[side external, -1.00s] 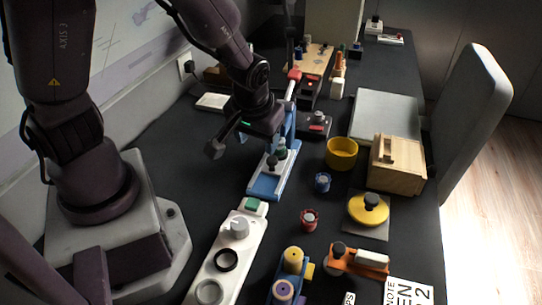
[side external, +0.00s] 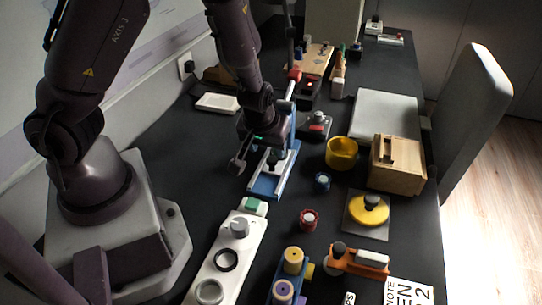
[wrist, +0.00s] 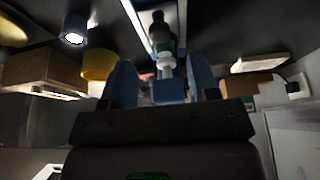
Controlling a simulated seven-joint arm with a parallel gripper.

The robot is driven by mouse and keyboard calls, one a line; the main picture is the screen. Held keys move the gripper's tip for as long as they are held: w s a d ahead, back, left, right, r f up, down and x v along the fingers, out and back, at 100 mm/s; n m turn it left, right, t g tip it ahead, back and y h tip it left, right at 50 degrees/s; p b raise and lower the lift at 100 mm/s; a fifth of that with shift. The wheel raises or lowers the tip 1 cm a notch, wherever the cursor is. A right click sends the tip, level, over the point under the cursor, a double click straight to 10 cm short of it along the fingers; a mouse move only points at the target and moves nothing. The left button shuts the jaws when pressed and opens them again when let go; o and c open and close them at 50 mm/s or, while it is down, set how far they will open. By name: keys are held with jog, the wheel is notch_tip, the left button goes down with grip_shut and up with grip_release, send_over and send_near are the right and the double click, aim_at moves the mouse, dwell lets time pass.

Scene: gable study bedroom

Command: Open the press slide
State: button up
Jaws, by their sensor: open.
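The press (side external: 292,117) is a blue upright frame with a red part at its top. Its low blue base (side external: 264,187) with a pale track extends toward the camera. A small dark-and-green piece (wrist: 160,36) with a black knob stands on the track, and it shows partly in the side view. My gripper (side external: 256,160) is low over the base, its jaws open. In the wrist view my two fingers (wrist: 161,78) are apart, with the track and upright piece beyond and between them. Contact cannot be told. The arm partly hides the slide.
A white panel with round dials (side external: 228,262) lies in front of the base. A pale flat block (side external: 217,103) lies behind left. Dark table is clear left of the base.

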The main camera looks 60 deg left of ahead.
aim_at(272, 159)
jog(key=shift+x, duration=2.9)
